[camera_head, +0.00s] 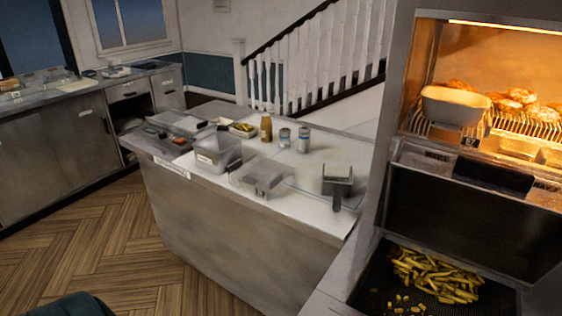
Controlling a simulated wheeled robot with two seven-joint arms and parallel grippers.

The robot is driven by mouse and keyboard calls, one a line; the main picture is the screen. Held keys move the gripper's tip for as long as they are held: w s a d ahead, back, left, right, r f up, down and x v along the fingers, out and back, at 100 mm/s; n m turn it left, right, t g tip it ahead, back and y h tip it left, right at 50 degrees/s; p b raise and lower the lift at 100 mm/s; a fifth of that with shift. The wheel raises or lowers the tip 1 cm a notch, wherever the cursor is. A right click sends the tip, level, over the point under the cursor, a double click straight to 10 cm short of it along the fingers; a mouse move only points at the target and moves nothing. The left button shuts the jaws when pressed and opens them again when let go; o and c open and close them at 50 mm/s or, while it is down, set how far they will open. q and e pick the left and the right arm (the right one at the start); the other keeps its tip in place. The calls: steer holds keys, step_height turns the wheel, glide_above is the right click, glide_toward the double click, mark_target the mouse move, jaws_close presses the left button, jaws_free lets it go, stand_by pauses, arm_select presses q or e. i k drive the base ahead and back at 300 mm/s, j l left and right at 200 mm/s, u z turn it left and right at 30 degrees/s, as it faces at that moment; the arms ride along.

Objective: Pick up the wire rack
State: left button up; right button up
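A wire rack (522,128) with thin upright metal bars shows in the lit warming cabinet at the upper right. Golden-brown fried pieces (515,103) lie on it. A pale, rounded tub (454,107) stands at its left part and hides some of the bars. The rack's right end runs out of the picture. Neither of my grippers is in view, and nothing is seen touching the rack.
A bin of fries (440,277) lies below the cabinet. A steel counter (240,228) in the middle bears a clear container (216,152), a sauce bottle (266,128), cans (303,140) and a dark-handled scoop (338,184). The wooden floor (95,240) at left is mostly clear.

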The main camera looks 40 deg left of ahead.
mark_target(237, 165)
steer(key=j+z, duration=0.4)
steer(key=j, duration=3)
steer(key=k+j, duration=0.1)
steer(key=j, duration=1.1)
